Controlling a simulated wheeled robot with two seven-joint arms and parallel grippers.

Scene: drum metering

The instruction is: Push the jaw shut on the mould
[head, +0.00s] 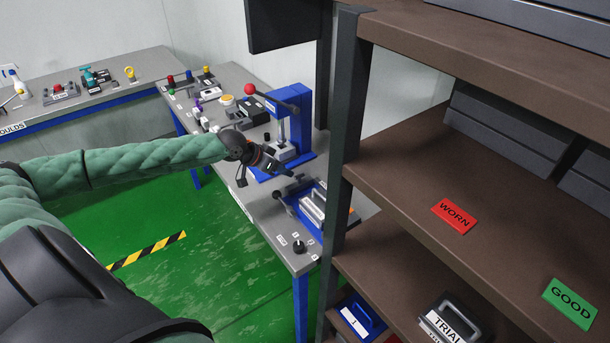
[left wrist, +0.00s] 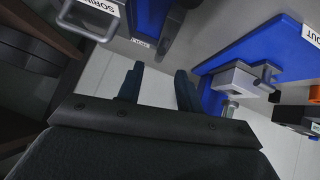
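My left gripper (head: 284,170) reaches over the bench, between the blue press and the blue vice (head: 302,196). Its two dark fingers show apart with nothing between them in the left wrist view (left wrist: 159,72). A grey block with a handle, which looks like the mould (head: 316,204), lies in the vice. A labelled grey block with a handle (left wrist: 92,18) shows at the top left of the left wrist view, beside a blue part (left wrist: 148,16). I cannot tell the exact gap between jaw and mould. My right gripper is not in view.
A blue press (head: 292,112) with a red-knobbed lever stands behind the gripper, with another grey block (left wrist: 237,82) on its base. A dark rack post (head: 346,120) and brown shelves (head: 440,205) stand close on the right. A black knob (head: 299,246) sits at the bench's near corner.

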